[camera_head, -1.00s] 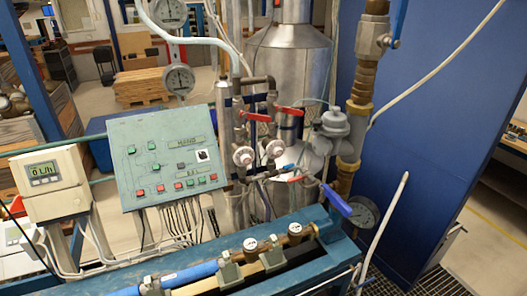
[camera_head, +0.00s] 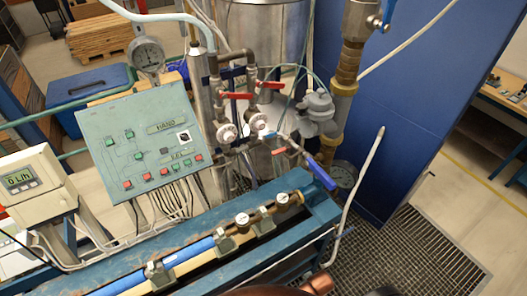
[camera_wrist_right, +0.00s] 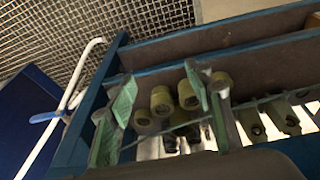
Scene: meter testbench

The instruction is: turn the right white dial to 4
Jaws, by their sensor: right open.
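The right white dial (camera_head: 258,121) is a small round face on the brass pipework behind the bench, below a red lever. A second white dial (camera_head: 226,132) sits just to its left. The dials' numbers are too small to read. My right gripper (camera_wrist_right: 160,93) shows in the right wrist view, its two greenish fingers apart with nothing between them. It is over the bench, well away from the dials, which I cannot make out in that view. My left gripper is not in view.
A green control panel (camera_head: 146,142) and a meter reading 0 L/h (camera_head: 30,183) stand left of the dials. A blue-handled valve (camera_head: 321,174) and a blue bench (camera_head: 110,270) with pipe and gauges (camera_head: 242,219) lie in front. Floor grating (camera_head: 415,255) is at right.

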